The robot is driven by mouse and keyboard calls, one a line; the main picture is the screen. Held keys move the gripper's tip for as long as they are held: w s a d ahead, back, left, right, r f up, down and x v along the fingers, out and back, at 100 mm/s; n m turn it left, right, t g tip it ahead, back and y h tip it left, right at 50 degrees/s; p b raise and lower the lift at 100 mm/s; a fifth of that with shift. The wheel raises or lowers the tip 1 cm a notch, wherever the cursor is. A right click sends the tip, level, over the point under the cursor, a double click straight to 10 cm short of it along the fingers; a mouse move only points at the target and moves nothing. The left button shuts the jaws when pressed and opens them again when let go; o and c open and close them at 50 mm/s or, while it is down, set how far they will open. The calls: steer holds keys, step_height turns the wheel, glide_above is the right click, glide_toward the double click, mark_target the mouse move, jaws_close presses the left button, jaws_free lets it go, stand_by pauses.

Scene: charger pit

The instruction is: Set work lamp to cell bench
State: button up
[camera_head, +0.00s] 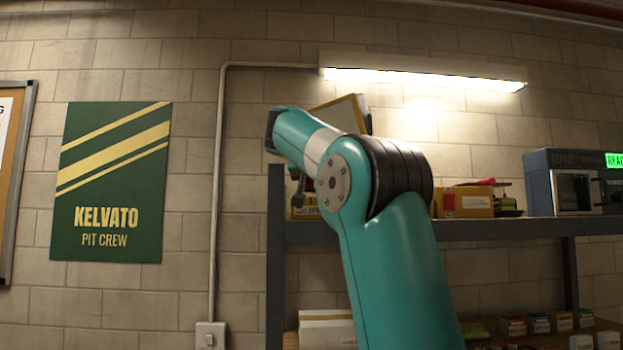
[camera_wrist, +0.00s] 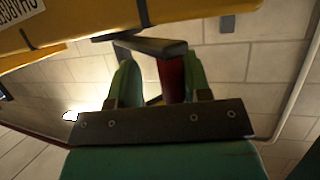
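A yellow-edged panel with a pale face, which I take for the work lamp (camera_head: 345,108), shows tilted in the air behind my arm in the head view, above the shelf. In the wrist view, a long yellow body (camera_wrist: 100,32) with dark straps and a partly cut-off label crosses the top. A dark bar and a dark red upright piece (camera_wrist: 172,80) lie at my green fingers. The head view mostly hides my gripper behind my arm. No bench is clearly identifiable.
A dark-framed shelf (camera_head: 470,229) stands along the block wall behind my arm. It carries a yellow bin (camera_head: 465,203) and a blue-grey repair unit (camera_head: 563,184) with a green display. Small boxes stand on the lower board. A green poster (camera_head: 112,182) and conduit are at left.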

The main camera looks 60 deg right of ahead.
steer(key=shift+d+f, duration=0.2)
steer(key=shift+d, duration=0.35)
steer(key=shift+a, duration=0.1)
steer(key=shift+a+r, duration=0.2)
steer(key=shift+a, duration=0.15)
steer(key=p+v, duration=0.3)
steer(key=v, duration=1.3)
steer(key=shift+s+a+r, duration=0.15)
steer(key=shift+s+a, duration=0.1)
steer(key=shift+a, duration=0.05)
